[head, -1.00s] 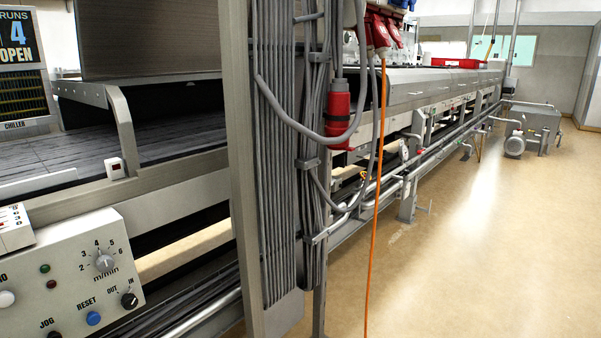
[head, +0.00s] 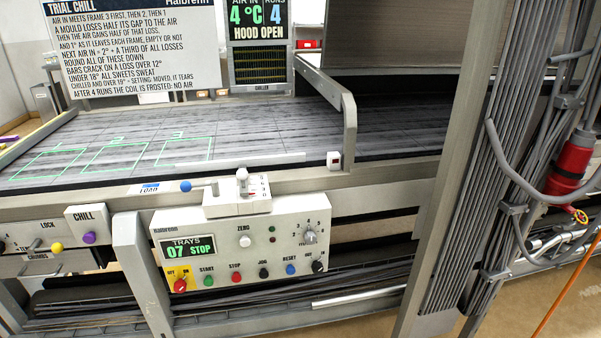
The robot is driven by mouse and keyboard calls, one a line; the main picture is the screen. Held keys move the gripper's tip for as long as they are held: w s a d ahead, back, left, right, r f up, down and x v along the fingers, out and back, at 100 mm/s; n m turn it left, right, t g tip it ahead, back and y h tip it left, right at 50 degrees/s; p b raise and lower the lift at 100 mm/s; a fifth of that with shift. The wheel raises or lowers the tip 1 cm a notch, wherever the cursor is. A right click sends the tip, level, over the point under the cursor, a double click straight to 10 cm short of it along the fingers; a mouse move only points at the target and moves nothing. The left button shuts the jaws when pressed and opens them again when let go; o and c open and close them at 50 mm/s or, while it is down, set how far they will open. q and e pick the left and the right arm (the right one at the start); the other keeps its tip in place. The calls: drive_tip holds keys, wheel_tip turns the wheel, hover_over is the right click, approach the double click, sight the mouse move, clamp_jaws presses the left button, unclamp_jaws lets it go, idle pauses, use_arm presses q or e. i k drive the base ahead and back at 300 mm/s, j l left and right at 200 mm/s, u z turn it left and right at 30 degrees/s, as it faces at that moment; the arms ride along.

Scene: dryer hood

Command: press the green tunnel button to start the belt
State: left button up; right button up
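The green START button (head: 208,281) sits in the lower row of the cream control panel (head: 283,226), between a red key switch on a yellow plate (head: 180,286) and the red STOP button (head: 236,277). The panel's display (head: 188,249) reads TRAYS 07 STOP. The belt (head: 250,135) is a dark slatted surface behind the panel, with green outlined frames at its left. Neither of my grippers is in view.
JOG (head: 263,272) and RESET (head: 290,270) buttons and a knob stand right of STOP. A lever (head: 242,180) juts above the panel. A slanted metal post (head: 139,270) stands just left. A cable-covered upright (head: 470,170) stands right. The sign says HOOD OPEN.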

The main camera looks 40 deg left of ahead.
sight(208, 282)
drive_tip(key=u, duration=1.55)
